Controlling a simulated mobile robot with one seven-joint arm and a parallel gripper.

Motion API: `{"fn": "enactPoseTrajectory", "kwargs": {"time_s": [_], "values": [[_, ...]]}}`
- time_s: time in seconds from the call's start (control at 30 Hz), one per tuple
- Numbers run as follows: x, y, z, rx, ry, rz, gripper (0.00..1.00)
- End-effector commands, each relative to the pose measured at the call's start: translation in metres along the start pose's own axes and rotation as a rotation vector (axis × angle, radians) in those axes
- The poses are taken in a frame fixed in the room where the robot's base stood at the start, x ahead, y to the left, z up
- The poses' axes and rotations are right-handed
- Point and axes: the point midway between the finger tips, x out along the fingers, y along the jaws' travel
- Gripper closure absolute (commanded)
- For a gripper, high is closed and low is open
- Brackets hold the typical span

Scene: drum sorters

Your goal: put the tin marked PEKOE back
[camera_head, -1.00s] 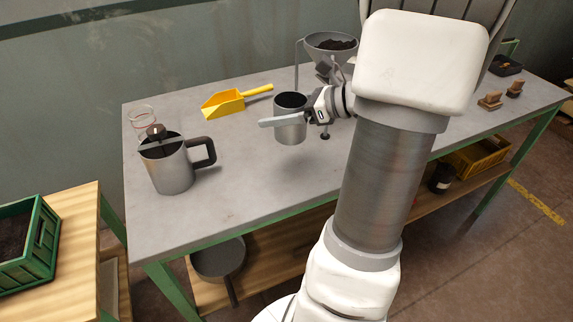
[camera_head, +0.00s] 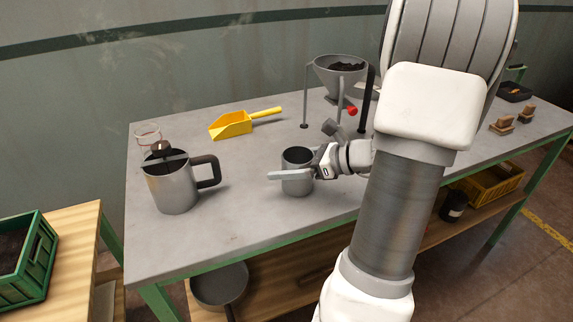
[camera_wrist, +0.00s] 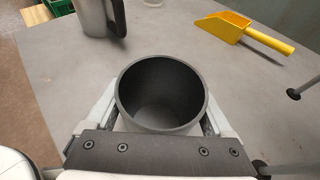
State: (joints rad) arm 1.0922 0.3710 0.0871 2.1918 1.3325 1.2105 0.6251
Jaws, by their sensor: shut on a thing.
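A grey metal tin (camera_head: 299,157), open at the top, is upright between the fingers of my gripper (camera_head: 300,175). It also shows in the wrist view (camera_wrist: 160,92), where its inside is dark grey and looks empty. My gripper (camera_wrist: 162,112) is shut on the tin, one finger on each side. The tin is at the table's middle, near its front edge; I cannot tell whether its base touches the top. No PEKOE marking is readable. A dark tin (camera_head: 453,206) stands on the lower shelf, its label unreadable.
A steel jug (camera_head: 170,188) with a black handle and a glass (camera_head: 147,134) stand at left. A yellow scoop (camera_head: 232,124) lies behind. A funnel stand (camera_head: 340,78) is at the back. A yellow crate (camera_head: 490,185) is on the shelf. The grey table (camera_head: 235,235) is clear around the tin.

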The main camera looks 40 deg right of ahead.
Motion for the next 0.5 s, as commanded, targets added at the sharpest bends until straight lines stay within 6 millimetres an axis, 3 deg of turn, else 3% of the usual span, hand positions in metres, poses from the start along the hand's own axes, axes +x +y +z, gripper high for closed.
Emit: {"fn": "enactPoseTrajectory", "kwargs": {"time_s": [0.03, 0.07, 0.1, 0.4, 0.5], "values": [[0.001, 0.0, -0.003, 0.001, 0.0, 0.001, 0.75], [0.001, 0.0, -0.002, 0.0, 0.0, 0.0, 0.08], [0.001, 0.0, -0.001, 0.0, 0.0, 0.0, 0.01], [-0.001, 0.0, 0.002, 0.0, 0.0, 0.0, 0.0], [-0.012, -0.001, 0.003, 0.001, 0.002, -0.003, 0.0]]}}
